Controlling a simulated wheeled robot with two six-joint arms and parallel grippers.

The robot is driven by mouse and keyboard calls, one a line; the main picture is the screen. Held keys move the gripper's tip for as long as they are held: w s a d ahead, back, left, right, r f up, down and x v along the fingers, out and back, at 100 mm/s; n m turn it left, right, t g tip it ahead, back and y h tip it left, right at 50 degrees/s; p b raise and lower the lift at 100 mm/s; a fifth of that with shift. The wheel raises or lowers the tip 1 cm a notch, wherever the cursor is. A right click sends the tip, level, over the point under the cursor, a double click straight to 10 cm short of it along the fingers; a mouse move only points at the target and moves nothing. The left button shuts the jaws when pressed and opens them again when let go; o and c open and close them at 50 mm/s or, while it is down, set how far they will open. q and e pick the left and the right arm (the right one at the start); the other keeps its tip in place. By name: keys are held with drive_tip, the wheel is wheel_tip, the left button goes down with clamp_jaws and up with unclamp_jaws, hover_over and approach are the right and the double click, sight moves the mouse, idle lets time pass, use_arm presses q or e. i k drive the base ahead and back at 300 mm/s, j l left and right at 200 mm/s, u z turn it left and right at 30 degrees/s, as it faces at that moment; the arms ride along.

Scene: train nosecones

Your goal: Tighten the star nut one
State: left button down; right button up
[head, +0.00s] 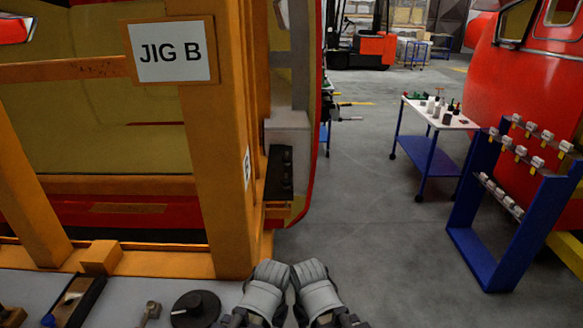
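No part is clearly marked as star nut one. A round black knob (195,309) with a pale line on top sits on the grey surface at the lower left, cut by the bottom edge. A small metal fitting (151,311) stands left of it. My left gripper (271,270) and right gripper (309,270) are side by side at the bottom centre, right of the knob and apart from it. Both are seen from behind, light grey. Their finger gap is hidden, and I see nothing held in them.
An orange jig frame with a JIG B sign (170,51) fills the left. A black box (279,172) is on its edge. A blue trolley (432,142) and a blue rack (487,246) stand right. The grey floor (365,210) between is clear.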

sight(287, 160)
drive_tip(key=i+l+z, duration=0.1)
drive_tip(key=i+l, duration=0.15)
drive_tip(key=i, duration=0.2)
drive_tip(key=i+l+z, duration=0.15)
drive_tip(key=i, duration=0.3)
drive_tip(key=i+l+z, duration=0.1)
drive_tip(key=i+l, duration=0.15)
drive_tip(key=i, duration=0.2)
drive_tip(key=i+l+z, duration=0.1)
drive_tip(key=i, duration=0.35)
